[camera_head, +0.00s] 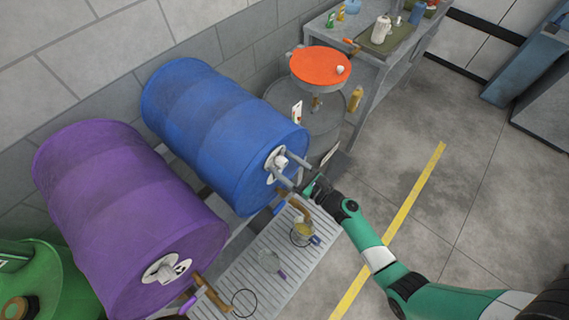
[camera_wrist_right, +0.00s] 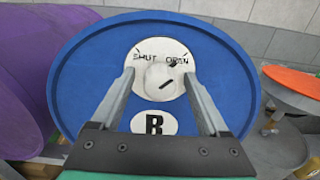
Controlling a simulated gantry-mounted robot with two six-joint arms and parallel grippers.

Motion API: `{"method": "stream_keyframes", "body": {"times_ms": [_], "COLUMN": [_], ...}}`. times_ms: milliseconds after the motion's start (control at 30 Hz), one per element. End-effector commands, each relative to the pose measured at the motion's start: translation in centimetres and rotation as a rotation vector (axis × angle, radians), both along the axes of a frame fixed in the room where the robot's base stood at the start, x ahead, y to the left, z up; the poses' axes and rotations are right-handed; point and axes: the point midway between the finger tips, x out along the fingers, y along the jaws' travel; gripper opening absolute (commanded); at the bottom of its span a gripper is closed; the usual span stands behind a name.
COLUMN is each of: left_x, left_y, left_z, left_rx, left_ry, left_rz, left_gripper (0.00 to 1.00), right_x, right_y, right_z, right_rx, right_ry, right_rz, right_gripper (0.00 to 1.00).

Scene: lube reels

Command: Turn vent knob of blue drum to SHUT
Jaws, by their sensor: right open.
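The blue drum (camera_head: 215,125) lies on its side with its flat end toward my right arm. The wrist view shows that blue end (camera_wrist_right: 85,80) face on. Its white vent dial (camera_wrist_right: 160,48) reads SHUT at upper left and OPEN at upper right. The pale vent knob (camera_wrist_right: 160,82) sits on the dial, and its dark mark slants up toward OPEN. My right gripper (camera_wrist_right: 159,75) is open, with one finger on each side of the knob. I cannot tell whether the fingers touch it. In the head view the right gripper (camera_head: 281,162) reaches the drum's end. My left gripper is not in view.
A purple drum (camera_head: 120,200) lies left of the blue one, and a green drum (camera_head: 50,280) is at lower left. A slatted grate (camera_head: 245,285) with small containers lies below the drums.

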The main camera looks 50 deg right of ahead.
Motion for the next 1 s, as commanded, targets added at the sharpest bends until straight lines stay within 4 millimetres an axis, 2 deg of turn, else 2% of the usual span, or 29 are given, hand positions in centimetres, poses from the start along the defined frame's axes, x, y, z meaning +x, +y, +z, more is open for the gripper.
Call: {"method": "stream_keyframes", "body": {"times_ms": [67, 100, 500, 533, 1000], "left_x": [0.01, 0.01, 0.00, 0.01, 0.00], "left_y": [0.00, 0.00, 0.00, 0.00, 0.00], "left_z": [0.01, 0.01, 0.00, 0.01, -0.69], "left_rx": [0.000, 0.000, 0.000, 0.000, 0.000], "left_ry": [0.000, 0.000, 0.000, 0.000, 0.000], "left_rz": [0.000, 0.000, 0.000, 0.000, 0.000], "left_gripper": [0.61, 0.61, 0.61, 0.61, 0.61], "right_x": [-0.02, -0.02, -0.05, -0.05, -0.04], "right_y": [0.00, 0.00, -0.01, -0.01, 0.04], "right_z": [0.02, 0.02, 0.03, 0.03, -0.10], "right_rx": [0.000, 0.000, 0.000, 0.000, -0.091], "right_ry": [0.000, 0.000, -0.001, -0.001, -0.005], "right_rz": [0.000, 0.000, 0.000, 0.000, 0.001], "right_gripper": [0.78, 0.75, 0.03, 0.00, 0.00]}}
